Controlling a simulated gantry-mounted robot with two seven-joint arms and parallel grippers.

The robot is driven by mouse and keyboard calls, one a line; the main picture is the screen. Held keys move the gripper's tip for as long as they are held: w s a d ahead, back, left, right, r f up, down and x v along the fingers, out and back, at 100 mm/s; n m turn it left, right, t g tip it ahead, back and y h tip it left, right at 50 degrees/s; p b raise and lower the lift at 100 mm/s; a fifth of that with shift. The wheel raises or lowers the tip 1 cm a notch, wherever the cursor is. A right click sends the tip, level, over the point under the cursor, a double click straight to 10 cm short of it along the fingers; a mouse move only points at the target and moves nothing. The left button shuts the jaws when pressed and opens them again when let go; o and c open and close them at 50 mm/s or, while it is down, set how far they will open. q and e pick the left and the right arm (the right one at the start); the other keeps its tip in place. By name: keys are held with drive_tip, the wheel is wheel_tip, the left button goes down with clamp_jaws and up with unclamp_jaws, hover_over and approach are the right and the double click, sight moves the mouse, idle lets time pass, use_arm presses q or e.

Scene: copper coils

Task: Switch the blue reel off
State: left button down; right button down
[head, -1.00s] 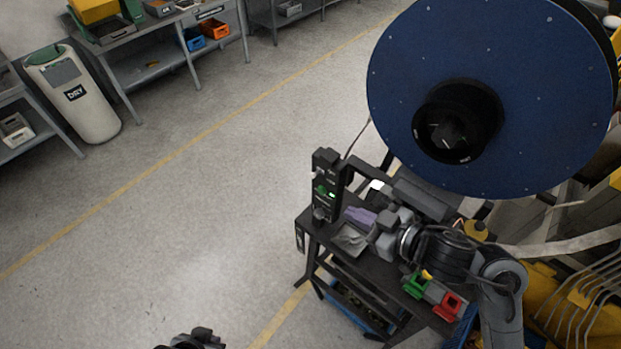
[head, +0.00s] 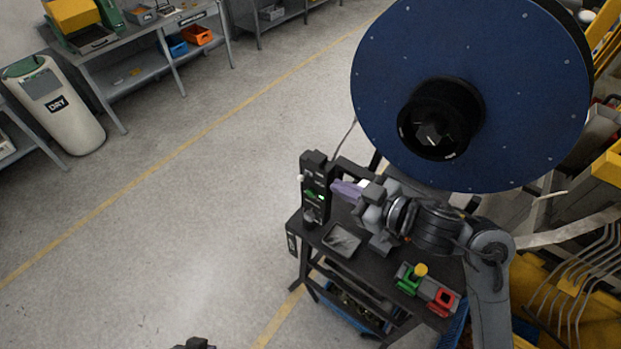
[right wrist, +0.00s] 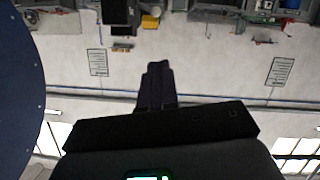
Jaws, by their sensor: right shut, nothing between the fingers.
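The blue reel (head: 520,90) is a large disc with a black hub, upright at the upper right of the head view; its edge also shows at the left of the right wrist view (right wrist: 18,85). A black control box (head: 312,168) stands on the dark cart, with a small green light and knobs on its face. My right gripper (head: 338,190) is shut and empty, its purple fingers just right of the box face; I cannot tell if they touch. Its dark fingers also show in the right wrist view (right wrist: 158,72). My left gripper's fingers are out of view.
The dark cart (head: 345,262) carries a grey tray (head: 341,240), a green block (head: 408,280) and a red block (head: 442,301). Bent grey rods (head: 590,275) stand at the right. The floor left of the cart is free.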

sight(305, 176)
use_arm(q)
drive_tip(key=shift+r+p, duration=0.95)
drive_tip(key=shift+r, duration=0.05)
use_arm(e)
drive_tip(key=w+a+f, duration=0.5)
drive_tip(key=w+a, duration=0.1)
drive_tip(key=w, duration=0.1)
drive_tip(key=shift+a+f, duration=0.3)
drive_tip(key=shift+f, duration=0.1)
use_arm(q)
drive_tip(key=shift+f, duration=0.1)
